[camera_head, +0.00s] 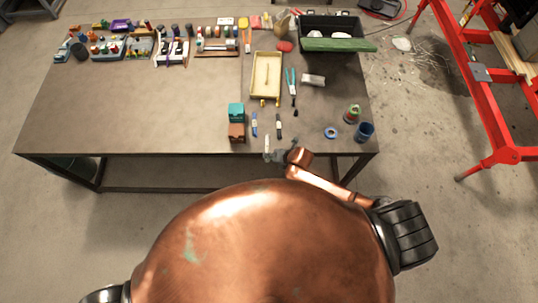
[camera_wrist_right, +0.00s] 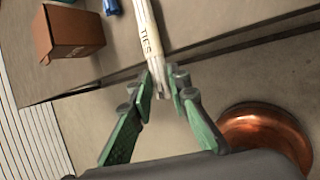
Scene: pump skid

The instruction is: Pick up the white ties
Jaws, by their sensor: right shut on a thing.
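The white ties (camera_wrist_right: 149,38) show in the right wrist view as a slim white bundle with a label reading "TIES". My right gripper (camera_wrist_right: 164,90) has its green fingers shut on the near end of the bundle. In the head view the right gripper (camera_head: 281,154) is at the table's front edge, and the white ties (camera_head: 267,143) stand out small beside its fingers. I cannot tell whether the bundle still touches the table. My left gripper is not in view.
A brown box (camera_head: 237,132) and a teal box (camera_head: 236,112) stand left of the ties. The table's left front is clear.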

